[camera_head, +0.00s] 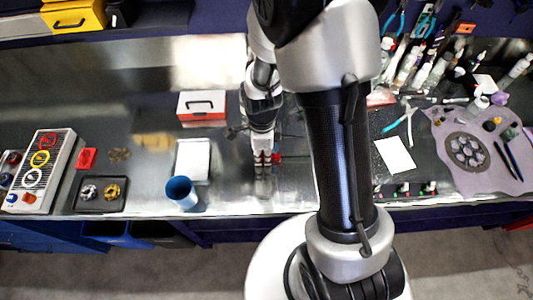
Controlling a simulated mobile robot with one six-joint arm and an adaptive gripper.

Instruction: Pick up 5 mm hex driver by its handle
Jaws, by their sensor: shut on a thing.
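My gripper (263,163) points down over the middle of the metal bench, close to the front edge. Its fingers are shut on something. A small red piece (277,157) shows just to the right of the fingers. It looks like part of the 5 mm hex driver's handle, but it is too small to be sure. The rest of the driver is hidden by the fingers and my arm. I cannot tell whether it is clear of the bench.
A blue cup (181,192), a white pad (193,160) and a red-white box (202,107) stand left of my gripper. A dark tray (100,207) holds round parts farther left. Bottles and tools crowd the right. A purple mat (454,124) lies there.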

